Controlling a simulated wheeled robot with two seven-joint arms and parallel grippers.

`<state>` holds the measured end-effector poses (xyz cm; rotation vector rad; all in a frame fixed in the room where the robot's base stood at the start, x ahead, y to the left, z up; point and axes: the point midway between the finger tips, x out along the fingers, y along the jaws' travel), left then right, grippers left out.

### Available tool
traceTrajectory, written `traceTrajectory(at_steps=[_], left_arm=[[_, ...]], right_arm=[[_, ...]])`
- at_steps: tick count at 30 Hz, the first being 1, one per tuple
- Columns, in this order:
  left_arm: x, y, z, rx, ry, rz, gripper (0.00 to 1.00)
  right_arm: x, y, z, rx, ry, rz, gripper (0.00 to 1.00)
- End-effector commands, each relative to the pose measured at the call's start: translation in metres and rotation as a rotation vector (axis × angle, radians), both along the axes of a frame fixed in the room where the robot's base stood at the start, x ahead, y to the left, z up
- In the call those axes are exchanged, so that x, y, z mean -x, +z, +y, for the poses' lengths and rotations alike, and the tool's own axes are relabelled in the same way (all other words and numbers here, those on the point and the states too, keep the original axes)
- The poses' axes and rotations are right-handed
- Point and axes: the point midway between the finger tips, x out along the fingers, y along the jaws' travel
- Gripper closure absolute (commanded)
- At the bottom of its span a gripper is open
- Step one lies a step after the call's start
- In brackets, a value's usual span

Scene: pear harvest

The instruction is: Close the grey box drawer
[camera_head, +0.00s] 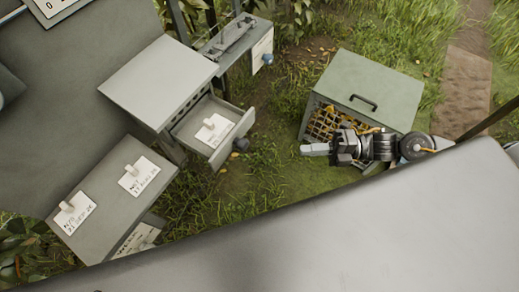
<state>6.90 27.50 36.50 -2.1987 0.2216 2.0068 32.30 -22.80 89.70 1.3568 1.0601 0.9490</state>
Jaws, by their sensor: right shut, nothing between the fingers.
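The grey box (160,75) stands left of centre on a dark grey surface. Its drawer (233,141) is pulled out toward the lower right. A white card with a white peg (212,129) lies inside the drawer. My right gripper (308,149) is shut and empty, pointing left. It is to the right of the drawer front, apart from it, and overlaps the lower front of the green box in view. My left gripper is not in view.
A green box (372,84) with a black handle and yellow mesh front stands on the grass at right. Another grey box (105,203) with white cards and pegs is at lower left. A grey rail unit (232,40) stands behind. Grass lies between drawer and green box.

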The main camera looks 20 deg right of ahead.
Motion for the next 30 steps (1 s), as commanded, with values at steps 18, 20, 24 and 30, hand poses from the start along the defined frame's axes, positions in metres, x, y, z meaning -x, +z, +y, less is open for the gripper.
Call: traceTrajectory(at_steps=[18,20,24,30], left_arm=[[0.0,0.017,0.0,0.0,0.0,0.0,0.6],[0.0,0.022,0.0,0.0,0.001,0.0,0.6],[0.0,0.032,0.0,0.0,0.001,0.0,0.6],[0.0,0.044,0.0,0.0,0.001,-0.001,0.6]], right_arm=[[0.008,0.023,0.054,-0.017,0.076,-0.057,1.0],[0.005,0.023,0.067,-0.017,0.076,-0.057,1.0],[-0.001,0.022,0.095,-0.016,0.076,-0.056,1.0],[-0.02,0.02,0.118,-0.012,0.075,-0.056,1.0]])
